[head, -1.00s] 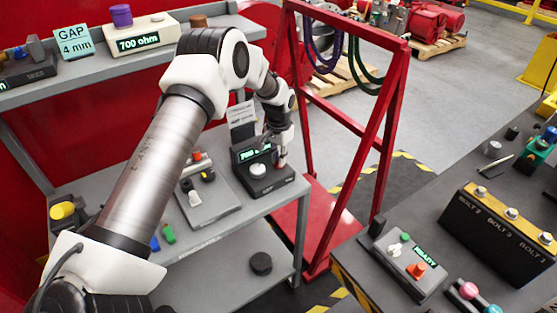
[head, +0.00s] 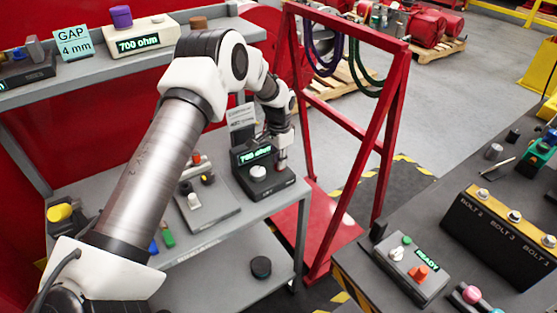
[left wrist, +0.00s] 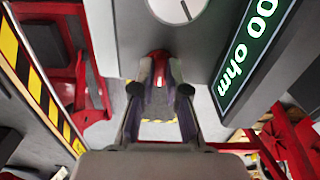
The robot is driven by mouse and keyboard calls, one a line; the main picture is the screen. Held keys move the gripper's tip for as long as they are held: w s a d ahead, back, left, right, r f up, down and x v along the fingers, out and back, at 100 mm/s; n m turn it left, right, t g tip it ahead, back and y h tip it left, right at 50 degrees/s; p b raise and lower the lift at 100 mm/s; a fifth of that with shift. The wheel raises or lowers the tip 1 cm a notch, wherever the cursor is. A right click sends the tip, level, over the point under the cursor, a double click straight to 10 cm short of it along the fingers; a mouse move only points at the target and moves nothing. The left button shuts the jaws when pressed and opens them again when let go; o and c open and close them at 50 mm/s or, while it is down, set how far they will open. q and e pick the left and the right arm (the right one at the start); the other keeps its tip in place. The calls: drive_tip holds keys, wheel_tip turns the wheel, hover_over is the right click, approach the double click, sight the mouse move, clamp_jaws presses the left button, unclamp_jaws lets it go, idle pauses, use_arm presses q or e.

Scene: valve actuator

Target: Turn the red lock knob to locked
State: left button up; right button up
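The dark meter box (head: 265,184) stands on the grey bench, with a white dial (head: 258,172) and a lit display (head: 255,154) reading 700 ohm. My left gripper (head: 282,160) reaches down over the right part of the box, and its fingers hide most of what is there. In the left wrist view, a small red piece, which looks like the red lock knob (left wrist: 176,71), shows between the fingertips of the left gripper (left wrist: 162,70). Whether the fingers press on it is unclear, and the knob's setting cannot be read. My right gripper is not in view.
A grey board with small switches (head: 208,212) lies left of the box. A red frame (head: 385,150) with hanging cables stands close on the right. A second bench at the right holds a box reading READY (head: 415,272) and a bolt block (head: 505,235).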

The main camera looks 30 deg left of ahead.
use_arm(q)
drive_tip(key=o, duration=0.4)
drive_tip(key=shift+s+d+f, duration=0.1)
drive_tip(key=shift+f, duration=0.15)
drive_tip(key=shift+w, duration=0.2)
drive_tip(key=shift+r, duration=0.1)
wheel_tip(320, 180, up, 12)
drive_tip(key=shift+f, duration=0.1)
